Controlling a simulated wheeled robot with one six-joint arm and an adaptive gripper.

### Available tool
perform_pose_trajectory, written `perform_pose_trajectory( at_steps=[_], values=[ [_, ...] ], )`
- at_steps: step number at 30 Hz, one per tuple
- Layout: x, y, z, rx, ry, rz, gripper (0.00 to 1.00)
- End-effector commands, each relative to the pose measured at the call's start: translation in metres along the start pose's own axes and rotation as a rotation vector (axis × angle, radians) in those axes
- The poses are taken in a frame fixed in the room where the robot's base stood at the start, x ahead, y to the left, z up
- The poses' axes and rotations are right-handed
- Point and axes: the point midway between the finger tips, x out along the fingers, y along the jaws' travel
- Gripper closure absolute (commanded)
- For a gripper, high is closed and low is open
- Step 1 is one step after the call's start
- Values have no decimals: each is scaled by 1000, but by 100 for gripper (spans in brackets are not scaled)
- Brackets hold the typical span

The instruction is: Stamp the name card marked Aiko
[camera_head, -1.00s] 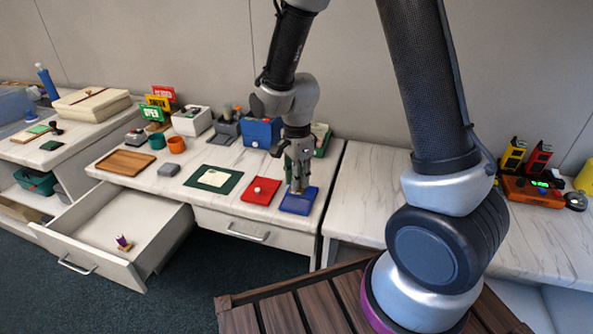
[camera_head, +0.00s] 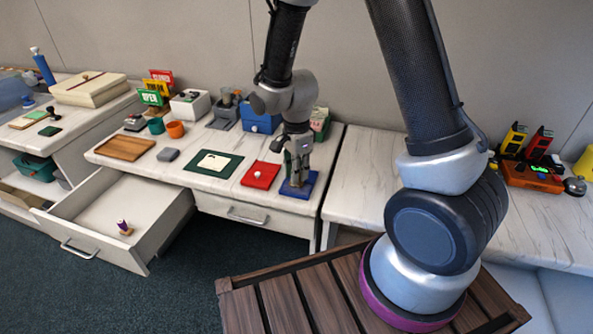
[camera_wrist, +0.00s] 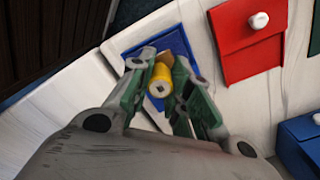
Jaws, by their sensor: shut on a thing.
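My gripper (camera_head: 297,168) is low over the blue pad (camera_head: 305,186) at the right front of the middle table. In the wrist view, my gripper (camera_wrist: 161,64) is shut on a yellow-handled stamp (camera_wrist: 160,83). The stamp's lower end is largely hidden by the fingers, so I cannot tell whether it touches the blue pad (camera_wrist: 176,40). A cream card (camera_head: 213,160) lies on the dark green mat (camera_head: 234,166), left of the gripper; its writing is too small to read.
A red pad with a white knob (camera_head: 261,174) lies between mat and blue pad. A blue box (camera_head: 262,120) stands behind. A wooden tray (camera_head: 125,148) and grey block (camera_head: 168,154) lie left. The open drawer (camera_head: 95,215) juts out, holding a small purple-topped object (camera_head: 124,228).

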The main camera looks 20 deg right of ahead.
Motion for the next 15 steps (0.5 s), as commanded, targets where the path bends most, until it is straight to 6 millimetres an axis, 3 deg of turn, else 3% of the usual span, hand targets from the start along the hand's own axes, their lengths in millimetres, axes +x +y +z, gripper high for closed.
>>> perform_pose_trajectory(
  at_steps=[15],
  values=[
    [4,0,0,0,0,0,96]
  ],
)
